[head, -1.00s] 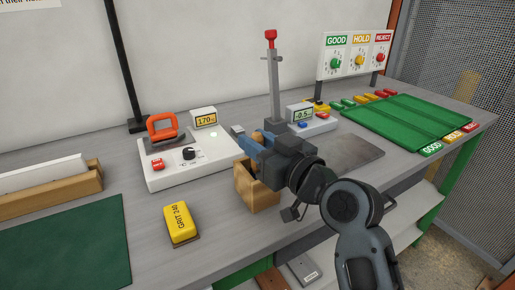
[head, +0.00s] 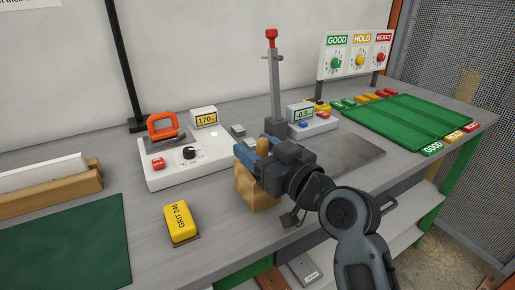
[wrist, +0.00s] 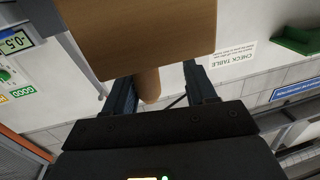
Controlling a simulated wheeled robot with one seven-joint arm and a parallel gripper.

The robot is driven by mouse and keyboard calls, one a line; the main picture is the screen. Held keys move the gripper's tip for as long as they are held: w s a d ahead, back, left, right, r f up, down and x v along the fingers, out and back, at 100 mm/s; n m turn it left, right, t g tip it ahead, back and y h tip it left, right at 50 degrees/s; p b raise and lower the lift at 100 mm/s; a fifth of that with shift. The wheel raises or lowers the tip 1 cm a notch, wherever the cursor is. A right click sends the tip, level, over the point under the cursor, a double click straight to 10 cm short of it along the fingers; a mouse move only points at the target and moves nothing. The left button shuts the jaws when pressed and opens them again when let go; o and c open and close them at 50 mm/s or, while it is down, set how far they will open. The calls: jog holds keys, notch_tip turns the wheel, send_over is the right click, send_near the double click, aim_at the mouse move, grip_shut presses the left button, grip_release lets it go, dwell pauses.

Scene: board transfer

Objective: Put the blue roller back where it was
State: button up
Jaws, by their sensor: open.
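No blue roller can be made out in either view. A wooden box-like holder (head: 256,196) stands on the grey bench, partly covered by my gripper (head: 257,152). A rounded wooden peg or handle (head: 262,146) shows between the blue fingers. In the wrist view the same rounded wooden end (wrist: 149,86) lies between the two spread fingers, below a broad wooden face (wrist: 155,35). My gripper is open around it; whether a finger touches it I cannot tell. What is inside the holder is hidden.
A white device (head: 190,160) with an orange-handled tool (head: 165,126) stands left. A yellow grit block (head: 181,222) lies in front. A grey post (head: 274,90) rises behind my gripper. A green tray (head: 405,118) is at right, a green mat (head: 65,245) at left.

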jog(key=shift+r, duration=0.2)
jog(key=shift+s+d+f, duration=0.15)
jog(key=shift+s+d, duration=0.1)
jog(key=b+v, duration=0.1)
jog(key=v, duration=1)
jog(key=shift+s+d, duration=0.1)
jog(key=shift+d, duration=0.05)
jog(key=s+d+f+m+t+h, duration=0.2)
jog(key=s+d+f+m+h, duration=0.6)
jog(key=s+d+f, duration=0.65)
jog(key=s+d+h, duration=0.1)
jog(key=s+h, duration=0.1)
jog(key=s, duration=0.9)
jog(key=s+d+r+h, duration=0.1)
jog(key=s+h, duration=0.1)
jog(key=s, duration=1)
jog(key=shift+d+r, duration=0.25)
jog(key=shift+d, duration=0.05)
